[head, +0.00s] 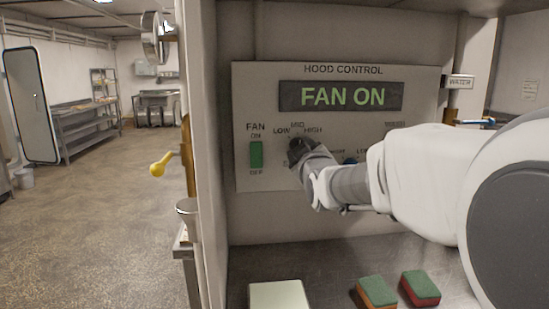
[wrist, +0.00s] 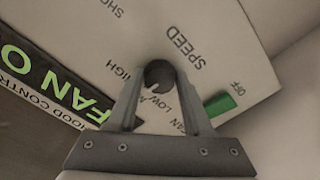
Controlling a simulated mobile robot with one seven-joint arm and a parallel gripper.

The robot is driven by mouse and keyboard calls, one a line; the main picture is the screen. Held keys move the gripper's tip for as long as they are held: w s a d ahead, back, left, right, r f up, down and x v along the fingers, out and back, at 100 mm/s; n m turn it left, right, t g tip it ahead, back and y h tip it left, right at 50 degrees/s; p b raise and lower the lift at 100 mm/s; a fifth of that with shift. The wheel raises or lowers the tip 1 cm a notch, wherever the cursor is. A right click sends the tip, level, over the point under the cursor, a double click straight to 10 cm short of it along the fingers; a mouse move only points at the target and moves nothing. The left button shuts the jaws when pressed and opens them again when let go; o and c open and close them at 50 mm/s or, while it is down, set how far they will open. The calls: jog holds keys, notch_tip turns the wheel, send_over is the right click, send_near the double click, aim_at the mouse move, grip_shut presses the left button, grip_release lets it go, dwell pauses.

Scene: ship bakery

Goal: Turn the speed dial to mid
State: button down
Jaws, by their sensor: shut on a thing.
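The hood control panel (head: 350,175) is upright in front of me, with LOW, MID and HIGH printed in an arc above the speed dial. The dark round speed dial (wrist: 159,74) sits between the two fingers in the wrist view, beside the word SPEED. My gripper (head: 298,150) is at the panel and shut on the dial; in the wrist view my gripper (wrist: 161,80) has a finger on each side of it. In the head view my fingers mostly hide the dial. I cannot tell clearly which label its pointer faces.
The display (head: 340,96) reads FAN ON. Two sponges (head: 376,291) (head: 420,287) and a pale block (head: 279,295) lie on the counter below.

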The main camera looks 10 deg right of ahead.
jog(key=shift+n, duration=0.5)
jog(key=shift+c, duration=1.5)
grip_release()
jog(key=shift+s, duration=0.1)
jog(key=s, duration=1.7)
jog(key=shift+s, duration=0.1)
